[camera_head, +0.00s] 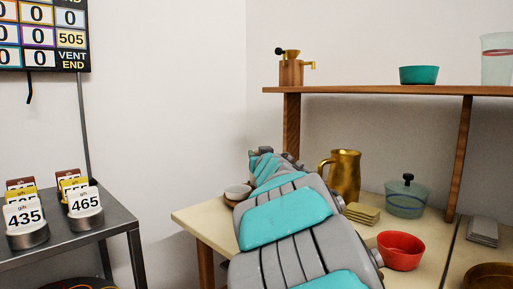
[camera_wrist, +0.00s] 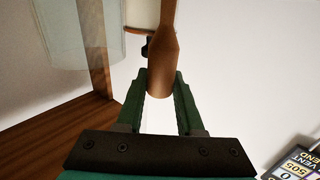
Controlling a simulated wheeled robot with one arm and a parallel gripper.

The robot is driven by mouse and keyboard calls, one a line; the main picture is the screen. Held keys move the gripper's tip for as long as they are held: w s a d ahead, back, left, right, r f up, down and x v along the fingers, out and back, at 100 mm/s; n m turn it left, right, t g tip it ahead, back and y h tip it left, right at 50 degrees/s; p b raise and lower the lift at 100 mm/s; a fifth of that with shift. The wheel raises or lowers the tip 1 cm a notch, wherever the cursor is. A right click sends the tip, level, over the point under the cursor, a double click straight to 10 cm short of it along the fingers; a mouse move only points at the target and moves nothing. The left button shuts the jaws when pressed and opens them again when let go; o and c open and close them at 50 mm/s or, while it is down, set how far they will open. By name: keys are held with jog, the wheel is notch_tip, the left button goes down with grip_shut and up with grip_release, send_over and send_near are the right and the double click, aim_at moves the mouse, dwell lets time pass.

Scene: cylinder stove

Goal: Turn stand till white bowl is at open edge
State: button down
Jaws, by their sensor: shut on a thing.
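The handle runs up out of the frame past a pale, brown-edged surface (camera_wrist: 143,14). What the handle belongs to is not clear. My fingertips are hidden in the head view.
A brass jug (camera_head: 345,176), a red bowl (camera_head: 400,252) and a lidded glass pot (camera_head: 405,203) stand right of my arm. A wooden shelf (camera_head: 380,90) overhangs the table. A dark side table (camera_head: 100,232) with number cards is at left, with clear floor between.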

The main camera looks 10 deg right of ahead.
jog(key=shift+r+n+y+p, duration=0.2)
jog(key=shift+n+y+p, duration=0.35)
jog(key=shift+y+p, duration=0.7)
jog(key=shift+r+n+y+p, duration=0.15)
jog(key=shift+n+y+p, duration=0.45)
jog(key=shift+p, duration=1.15)
jog(key=shift+f+n+g+y+p, duration=0.15)
jog(key=shift+n+g+y+p, duration=0.3)
jog(key=shift+y+p, duration=0.6)
jog(key=shift+f+n+y+p, duration=0.1)
jog(key=shift+n+y+p, duration=0.45)
jog(key=shift+p, duration=0.4)
jog(key=c, duration=0.5)
grip_release()
jog(key=shift+c, duration=0.2)
jog(key=shift+f, duration=0.1)
jog(key=v, duration=0.7)
jog(key=shift+s+d, duration=0.15)
jog(key=shift+s, duration=0.2)
jog(key=shift+s, duration=0.1)
